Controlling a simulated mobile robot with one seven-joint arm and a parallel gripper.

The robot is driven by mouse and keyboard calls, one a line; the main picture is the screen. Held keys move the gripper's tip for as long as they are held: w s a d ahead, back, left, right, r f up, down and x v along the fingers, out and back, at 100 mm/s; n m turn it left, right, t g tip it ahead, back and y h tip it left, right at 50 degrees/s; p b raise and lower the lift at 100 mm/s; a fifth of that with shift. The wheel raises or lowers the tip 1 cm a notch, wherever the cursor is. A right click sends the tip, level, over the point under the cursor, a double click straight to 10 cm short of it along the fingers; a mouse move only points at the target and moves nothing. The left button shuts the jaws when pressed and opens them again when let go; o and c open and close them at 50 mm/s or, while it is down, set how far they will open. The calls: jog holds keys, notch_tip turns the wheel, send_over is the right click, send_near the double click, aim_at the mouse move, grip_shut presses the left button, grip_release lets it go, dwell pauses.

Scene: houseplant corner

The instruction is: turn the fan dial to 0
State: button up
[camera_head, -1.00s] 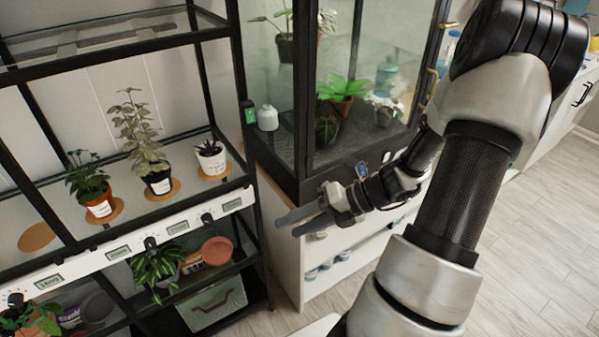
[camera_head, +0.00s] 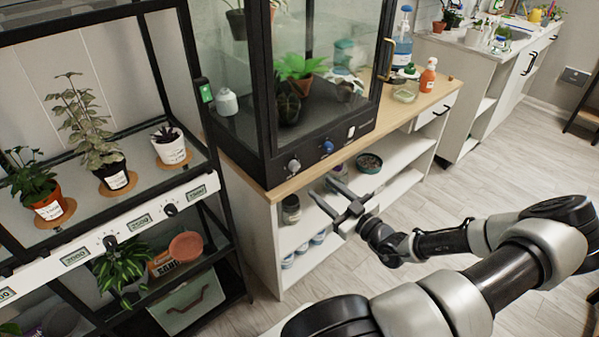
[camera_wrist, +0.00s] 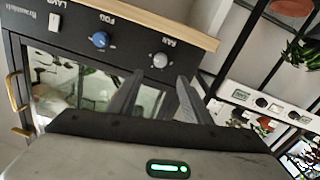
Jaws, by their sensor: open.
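The fan dial (camera_head: 294,166) is a light grey knob at the left of the black front panel of the glass cabinet (camera_head: 268,168). In the wrist view the fan dial (camera_wrist: 160,60) shows under upside-down lettering, just beyond my fingertips; its setting is too small to read. My gripper (camera_head: 321,186) is open and empty, in front of the cabinet's wooden top edge, to the right of the fan dial and apart from it. In the wrist view my gripper's two fingers (camera_wrist: 160,80) point toward the panel.
A blue fog dial (camera_head: 328,146) and a white lamp switch (camera_head: 351,131) sit to the right on the same panel. A black plant rack (camera_head: 215,190) stands close on the left. Open shelves (camera_head: 385,185) with jars lie below. Floor space on the right is clear.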

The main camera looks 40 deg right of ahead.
aim_at(297, 167)
jog(key=w, duration=0.6)
jog(key=w+b, duration=0.1)
jog(key=w, duration=0.4)
jog(key=shift+w+a, duration=0.2)
jog(key=shift+w, duration=0.15)
jog(key=shift+c, duration=0.4)
jog(key=c, duration=1)
